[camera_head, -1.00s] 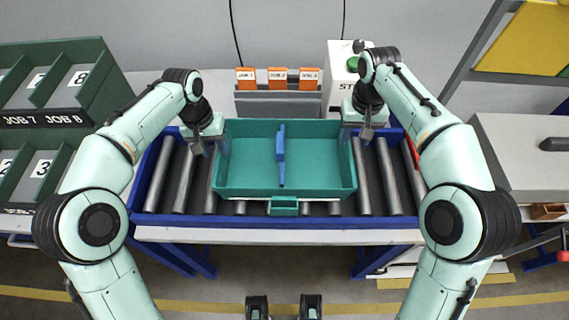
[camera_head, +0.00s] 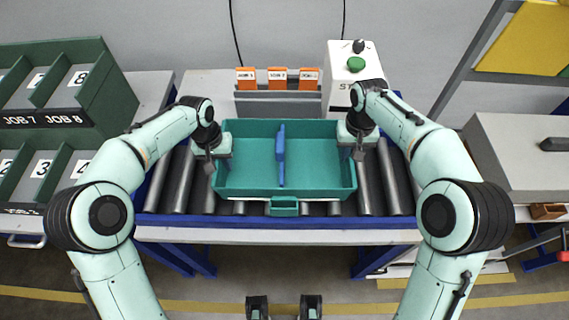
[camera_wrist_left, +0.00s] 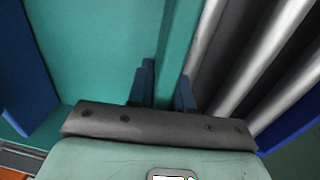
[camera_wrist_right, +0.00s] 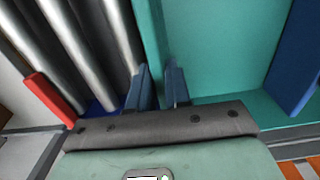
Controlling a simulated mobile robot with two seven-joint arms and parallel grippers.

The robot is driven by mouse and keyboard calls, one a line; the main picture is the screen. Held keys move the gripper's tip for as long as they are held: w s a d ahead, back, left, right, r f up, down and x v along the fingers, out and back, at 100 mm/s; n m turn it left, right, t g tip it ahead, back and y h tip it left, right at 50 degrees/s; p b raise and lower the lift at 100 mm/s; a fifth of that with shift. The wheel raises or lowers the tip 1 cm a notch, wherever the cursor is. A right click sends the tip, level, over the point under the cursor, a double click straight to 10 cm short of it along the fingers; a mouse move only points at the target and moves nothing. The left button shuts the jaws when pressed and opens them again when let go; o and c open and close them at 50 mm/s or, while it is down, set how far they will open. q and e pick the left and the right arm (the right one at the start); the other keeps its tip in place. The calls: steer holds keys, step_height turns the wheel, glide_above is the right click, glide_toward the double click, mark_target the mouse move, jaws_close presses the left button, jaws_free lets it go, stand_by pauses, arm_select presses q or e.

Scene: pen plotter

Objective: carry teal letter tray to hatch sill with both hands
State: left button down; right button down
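The teal letter tray (camera_head: 240,180) sits level on the roller table, with a blue divider (camera_head: 281,155) across its middle. My left gripper (camera_head: 211,163) is at its left side wall. In the left wrist view the two fingers (camera_wrist_left: 164,92) stand either side of that wall (camera_wrist_left: 177,55). My right gripper (camera_head: 357,148) is at the right side wall. In the right wrist view its fingers (camera_wrist_right: 158,90) straddle that wall (camera_wrist_right: 152,40). Whether the fingers press on the walls is not clear. I cannot make out the hatch sill.
Rollers (camera_head: 370,180) in a blue frame (camera_head: 160,219) show on both sides of the tray. Orange job cards (camera_head: 277,78) stand behind it. A white box with a green button (camera_head: 356,64) stands behind right. Green numbered pigeonholes (camera_head: 60,90) are at left, a grey bench (camera_head: 525,150) at right.

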arm_select(q)
steer(key=shift+d+r, duration=0.1)
steer(key=shift+r, duration=0.1)
arm_select(e)
steer(key=shift+a+r, duration=0.1)
steer(key=shift+r, duration=0.1)
